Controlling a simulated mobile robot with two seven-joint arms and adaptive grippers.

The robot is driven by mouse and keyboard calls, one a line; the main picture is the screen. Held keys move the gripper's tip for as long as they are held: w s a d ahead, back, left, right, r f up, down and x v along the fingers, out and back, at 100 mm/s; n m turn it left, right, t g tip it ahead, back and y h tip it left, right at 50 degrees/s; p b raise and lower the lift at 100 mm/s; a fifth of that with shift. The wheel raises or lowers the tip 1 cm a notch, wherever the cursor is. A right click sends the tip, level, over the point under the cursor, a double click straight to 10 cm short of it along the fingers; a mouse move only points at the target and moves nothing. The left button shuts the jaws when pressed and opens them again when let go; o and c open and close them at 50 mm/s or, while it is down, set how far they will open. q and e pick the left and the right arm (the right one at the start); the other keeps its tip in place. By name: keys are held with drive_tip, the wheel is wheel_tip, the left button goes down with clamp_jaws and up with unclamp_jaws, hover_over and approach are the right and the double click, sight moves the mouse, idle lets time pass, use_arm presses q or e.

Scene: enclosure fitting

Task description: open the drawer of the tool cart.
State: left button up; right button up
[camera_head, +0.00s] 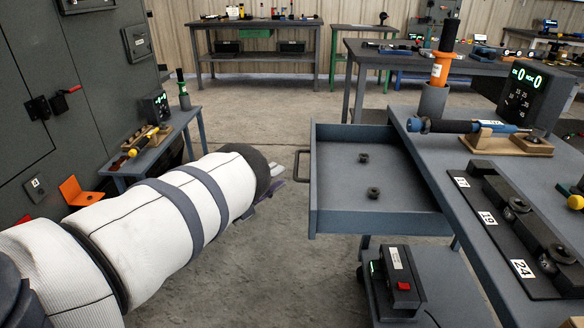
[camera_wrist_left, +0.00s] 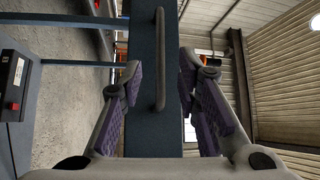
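The tool cart (camera_head: 455,185) stands at the right of the head view. Its grey drawer (camera_head: 375,212) is pulled out to the left, with two small dark nuts (camera_head: 373,192) inside. The bar handle (camera_head: 299,166) is on the drawer's left-facing front. My left gripper (camera_head: 280,182), partly hidden by its own arm, is close to the handle. In the left wrist view, the handle (camera_wrist_left: 160,62) runs upright on the drawer front (camera_wrist_left: 146,130). The open left gripper (camera_wrist_left: 160,82) has its fingers apart on either side, not visibly touching the handle. My right gripper is not in view.
On the cart top are a blue torque tool (camera_head: 465,126), a numbered dark rack (camera_head: 515,230) and a display box (camera_head: 530,95). A device with a red button (camera_head: 403,282) sits on the lower shelf. A small side table (camera_head: 165,140) stands left. Floor (camera_head: 270,235) left of the drawer is clear.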

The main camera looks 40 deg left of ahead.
use_arm(q)
drive_tip(key=shift+s+a+f, duration=0.15)
drive_tip(key=shift+s, duration=0.9)
drive_tip(key=shift+s+a+f, duration=0.1)
drive_tip(key=shift+s+f, duration=0.05)
drive_tip(key=shift+s, duration=0.85)
